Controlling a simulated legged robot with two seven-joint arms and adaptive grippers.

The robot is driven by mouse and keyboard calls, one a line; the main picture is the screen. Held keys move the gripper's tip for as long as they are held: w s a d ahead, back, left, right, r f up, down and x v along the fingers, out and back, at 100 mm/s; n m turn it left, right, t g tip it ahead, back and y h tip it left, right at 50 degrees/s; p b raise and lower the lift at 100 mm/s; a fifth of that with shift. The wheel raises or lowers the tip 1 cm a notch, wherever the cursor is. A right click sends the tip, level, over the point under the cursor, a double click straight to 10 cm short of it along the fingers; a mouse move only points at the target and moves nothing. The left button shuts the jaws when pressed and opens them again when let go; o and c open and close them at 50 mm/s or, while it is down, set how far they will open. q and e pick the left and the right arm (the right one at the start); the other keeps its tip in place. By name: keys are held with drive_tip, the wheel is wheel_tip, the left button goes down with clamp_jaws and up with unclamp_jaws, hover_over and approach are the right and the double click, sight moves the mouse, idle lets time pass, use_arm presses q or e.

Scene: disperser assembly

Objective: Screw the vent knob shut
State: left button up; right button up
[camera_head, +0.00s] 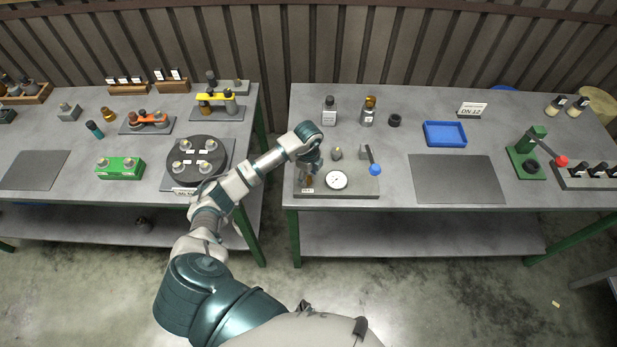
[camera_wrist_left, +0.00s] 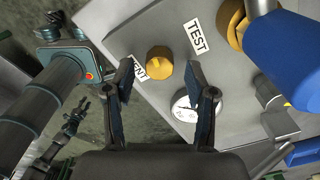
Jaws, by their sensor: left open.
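The yellow vent knob (camera_wrist_left: 159,62) shows in the left wrist view as a many-sided cap beside a partly covered label ending in "NT" (camera_wrist_left: 133,68). My left gripper (camera_wrist_left: 158,78) is open, with its fingertips apart on either side of the knob in this view. I cannot tell whether they touch it. In the head view my left gripper (camera_head: 310,163) is over the left part of the grey test base (camera_head: 358,190), and a small orange-brown part (camera_head: 309,181) shows just below it. A dark claw-like shape (camera_wrist_left: 72,122), possibly my right gripper, shows over the floor; its jaws are unclear.
Bottles (camera_head: 329,110) stand behind. A blue tray (camera_head: 445,133) and a dark mat (camera_head: 457,179) lie to the right.

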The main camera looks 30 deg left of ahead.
use_arm(q)
drive_tip(key=shift+f, duration=0.8)
clamp_jaws()
